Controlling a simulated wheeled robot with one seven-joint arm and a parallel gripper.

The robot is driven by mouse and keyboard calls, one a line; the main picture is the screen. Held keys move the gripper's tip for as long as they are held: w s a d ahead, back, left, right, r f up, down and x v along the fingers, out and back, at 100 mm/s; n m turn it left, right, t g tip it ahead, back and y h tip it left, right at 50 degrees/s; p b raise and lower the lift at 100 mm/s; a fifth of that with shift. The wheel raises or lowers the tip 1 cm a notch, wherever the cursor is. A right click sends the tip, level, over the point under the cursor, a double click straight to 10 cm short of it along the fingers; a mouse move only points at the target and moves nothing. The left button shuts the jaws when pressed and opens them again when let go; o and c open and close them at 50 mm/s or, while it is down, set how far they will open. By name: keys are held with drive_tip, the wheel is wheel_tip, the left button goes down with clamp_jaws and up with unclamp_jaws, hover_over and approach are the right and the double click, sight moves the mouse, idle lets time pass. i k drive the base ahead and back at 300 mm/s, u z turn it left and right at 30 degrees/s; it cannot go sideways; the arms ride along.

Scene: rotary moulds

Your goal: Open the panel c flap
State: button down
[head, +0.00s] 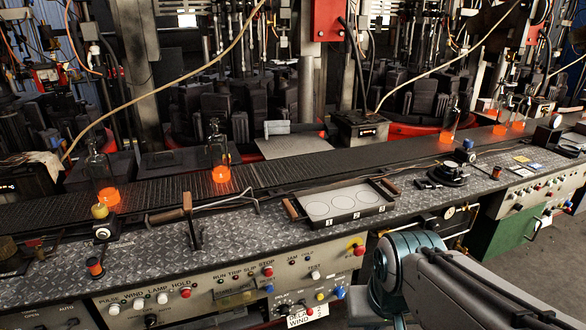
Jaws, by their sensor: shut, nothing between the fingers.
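The bench front carries several grey control panels. One at the lower left (122,292) is labelled PULSE, WIND, LAMP and HOLD. The middle one (215,294) has RUN, TRIP, SLIP and STOP above its controls. A small dark cover (237,298) sits on the middle panel; I cannot tell whether it is a flap. No letter C is readable on any panel, so I cannot tell which flap is panel c's. My arm's teal joint and grey link fill the lower right, in front of the bench. My gripper is out of view.
A slatted conveyor (275,176) runs along the bench with glowing bottles (219,160) on it. A tray (340,217) with round outlines lies on the bench top. A green cabinet (510,232) stands at the right. Open floor (545,270) shows at the lower right.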

sight(241, 309)
drive_tip(key=z, duration=0.55)
drive_tip(key=k, duration=1.3)
drive_tip(key=u, duration=0.05)
drive_tip(key=i, duration=0.65)
drive_tip(key=u, duration=0.85)
drive_tip(key=i, duration=0.3)
drive_tip(key=u, duration=0.25)
